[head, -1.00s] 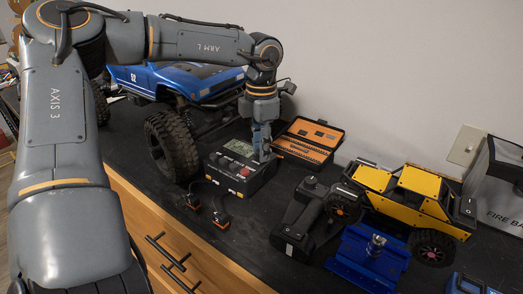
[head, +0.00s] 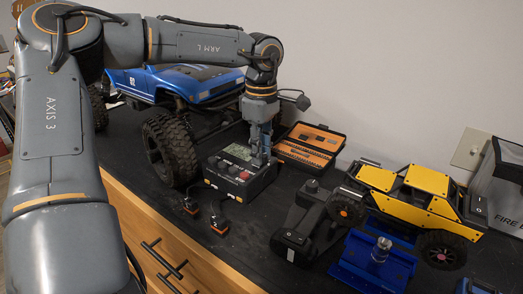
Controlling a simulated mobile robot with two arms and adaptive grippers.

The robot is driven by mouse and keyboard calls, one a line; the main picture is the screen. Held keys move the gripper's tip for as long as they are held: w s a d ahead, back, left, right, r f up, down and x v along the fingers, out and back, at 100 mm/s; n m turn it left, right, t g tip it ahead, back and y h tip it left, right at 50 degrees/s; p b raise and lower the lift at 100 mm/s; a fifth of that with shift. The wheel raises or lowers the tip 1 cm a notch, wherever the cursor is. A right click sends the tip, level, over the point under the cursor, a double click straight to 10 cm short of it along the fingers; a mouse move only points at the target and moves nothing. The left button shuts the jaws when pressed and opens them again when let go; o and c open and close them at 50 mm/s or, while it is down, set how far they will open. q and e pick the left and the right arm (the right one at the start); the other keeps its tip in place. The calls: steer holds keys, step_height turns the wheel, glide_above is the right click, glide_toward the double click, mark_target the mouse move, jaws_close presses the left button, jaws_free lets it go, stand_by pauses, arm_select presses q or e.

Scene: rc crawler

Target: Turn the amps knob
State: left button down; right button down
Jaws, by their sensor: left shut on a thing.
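The charger (head: 238,178) is a dark box on the black bench, with a greenish display (head: 238,152) and several knobs on its top. A red knob (head: 244,175) shows at its near edge. My left gripper (head: 259,160) points down onto the right part of the charger's top and is shut on a knob there. The fingers mostly hide that knob, and I cannot read its label. My right gripper is not in view.
A blue crawler (head: 180,85) with big tyres stands behind and left of the charger. An open tool case (head: 312,147) lies just right of it. A yellow crawler (head: 412,195) sits on a blue stand (head: 365,262) at right. Two leads (head: 218,222) lie in front.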

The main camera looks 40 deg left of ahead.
arm_select(q)
steer(key=m, duration=0.5)
steer(key=shift+m, duration=0.3)
steer(key=m, duration=0.4)
steer(key=shift+m+p, duration=0.35)
steer(key=shift+m, duration=0.05)
steer(key=c, duration=1.1)
jaws_free()
step_height(320, 180, up, 12)
steer(key=shift+r, duration=0.1)
